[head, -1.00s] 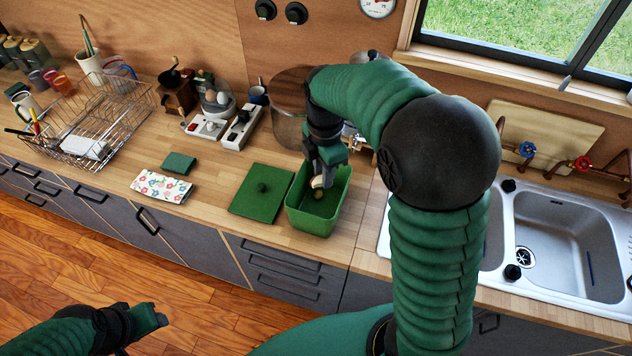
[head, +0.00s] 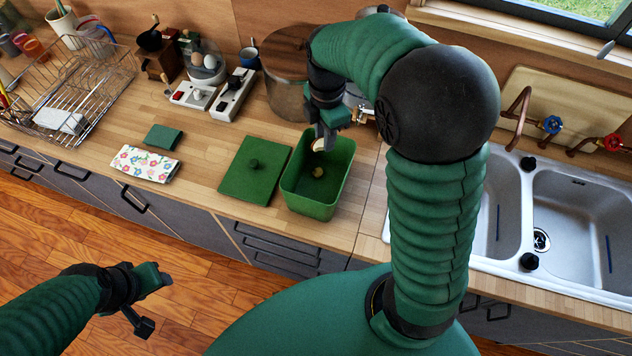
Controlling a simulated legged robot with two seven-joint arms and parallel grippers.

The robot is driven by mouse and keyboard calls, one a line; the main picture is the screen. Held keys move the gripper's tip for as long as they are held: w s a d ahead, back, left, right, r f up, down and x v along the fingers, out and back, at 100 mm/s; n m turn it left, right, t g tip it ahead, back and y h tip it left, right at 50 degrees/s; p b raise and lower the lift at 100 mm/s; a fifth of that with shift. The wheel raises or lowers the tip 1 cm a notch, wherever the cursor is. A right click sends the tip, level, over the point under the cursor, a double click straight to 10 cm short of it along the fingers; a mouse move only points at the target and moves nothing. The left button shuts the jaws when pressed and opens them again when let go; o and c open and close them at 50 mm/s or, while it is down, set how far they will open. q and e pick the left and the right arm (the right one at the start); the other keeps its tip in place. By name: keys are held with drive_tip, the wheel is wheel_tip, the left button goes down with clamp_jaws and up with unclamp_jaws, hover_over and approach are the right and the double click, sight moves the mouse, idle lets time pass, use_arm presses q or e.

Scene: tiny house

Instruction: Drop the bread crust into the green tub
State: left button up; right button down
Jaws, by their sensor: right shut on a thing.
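The green tub (head: 318,203) stands open on the wooden counter. My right gripper (head: 321,141) points down over the tub's back part. It is shut on the bread crust (head: 318,146), a small pale piece mostly hidden by the fingers. Another small brownish piece (head: 318,172) lies inside the tub. My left gripper (head: 158,300) is at the lower left, above the floor and away from the counter. Its two fingers are spread apart with nothing between them.
The green lid (head: 250,175) lies flat just left of the tub. A flowered cloth (head: 149,164) and a green sponge (head: 163,137) lie farther left. A wire dish rack (head: 95,85) is at the left, a large pot (head: 285,85) behind the tub, and a double sink (head: 580,225) at the right.

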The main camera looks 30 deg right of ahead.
drive_tip(key=shift+s+d+r, duration=0.1)
drive_tip(key=shift+s+r, duration=0.1)
drive_tip(key=shift+s, duration=0.15)
drive_tip(key=c, duration=1.3)
unclamp_jaws()
drive_tip(key=shift+s+r, duration=0.1)
drive_tip(key=shift+s, duration=0.1)
drive_tip(key=shift+o, duration=1)
drive_tip(key=shift+w, duration=0.35)
